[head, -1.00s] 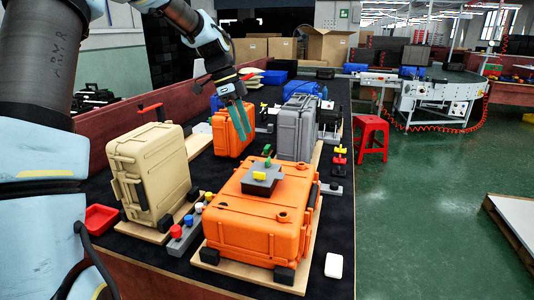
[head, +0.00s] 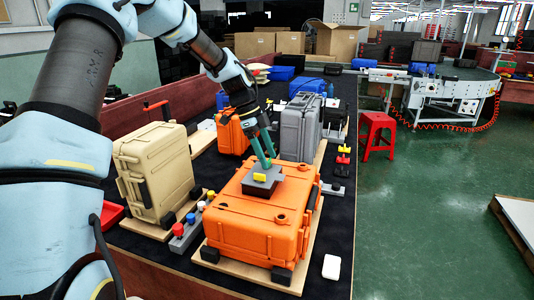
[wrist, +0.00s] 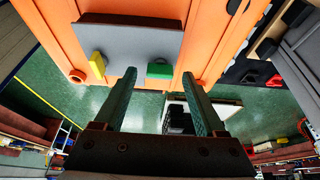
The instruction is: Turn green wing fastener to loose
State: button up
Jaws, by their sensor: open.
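The green wing fastener (wrist: 159,70) sits on the edge of a grey plate (wrist: 130,38) on top of the orange case (wrist: 60,30). A yellow wing fastener (wrist: 97,65) is beside it on the same plate, to its left. In the head view the plate (head: 262,187) and yellow fastener (head: 259,177) show on the orange case (head: 245,215), but my fingers hide the green one. My gripper (head: 268,163) points down over the plate. In the wrist view its open fingers (wrist: 158,76) appear on either side of the green fastener; whether they touch it I cannot tell.
A tan case (head: 150,165) stands at left and a grey case (head: 299,125) behind the orange one. A row of colored knobs (head: 188,225) stands left of the orange case. A white block (head: 331,267) lies at its right on the dark table.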

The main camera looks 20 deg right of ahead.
jog(key=shift+s+f, duration=0.1)
jog(key=shift+f, duration=0.15)
grip_shut()
dwell(0.5)
